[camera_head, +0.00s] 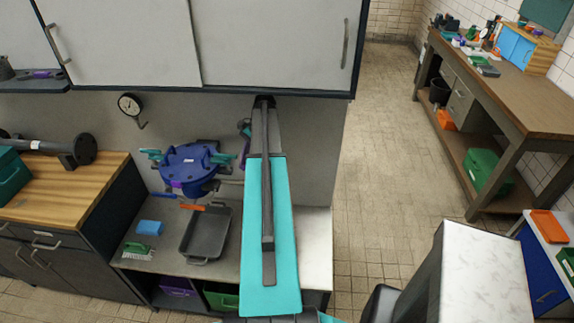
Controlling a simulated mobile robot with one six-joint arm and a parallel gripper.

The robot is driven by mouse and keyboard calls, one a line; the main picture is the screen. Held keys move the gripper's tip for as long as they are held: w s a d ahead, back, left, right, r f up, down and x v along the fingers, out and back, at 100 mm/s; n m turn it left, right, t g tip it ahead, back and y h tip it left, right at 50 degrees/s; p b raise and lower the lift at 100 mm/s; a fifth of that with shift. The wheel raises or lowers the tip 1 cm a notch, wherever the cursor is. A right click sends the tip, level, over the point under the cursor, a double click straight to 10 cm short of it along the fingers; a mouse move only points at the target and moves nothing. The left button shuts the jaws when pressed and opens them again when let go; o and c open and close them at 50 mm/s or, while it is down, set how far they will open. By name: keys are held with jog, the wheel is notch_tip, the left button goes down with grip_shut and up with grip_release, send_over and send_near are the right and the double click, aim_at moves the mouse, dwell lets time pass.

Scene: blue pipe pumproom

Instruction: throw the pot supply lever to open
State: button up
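A blue round pot-like vessel (188,165) with teal handles at its sides stands against the grey wall panel, left of my arm. A short blue bar (163,195) and an orange bar (192,207) show just below it; either could be a lever handle, and I cannot tell which is the pot supply lever or how it is set. A small purple and dark part (245,130) shows beside my arm, partly hidden by it. My teal and grey arm reaches up the middle of the picture. I cannot make out my gripper's fingers.
White cupboards (125,40) overhang the bench. A dark grey tray (207,236), blue sponge (149,228) and green-handled brush (138,250) lie below the vessel. A gauge (129,104) hangs on the wall. Tiled floor (385,150) is clear toward the wooden workbench (500,85).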

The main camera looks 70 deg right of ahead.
jog(key=shift+m, duration=0.5)
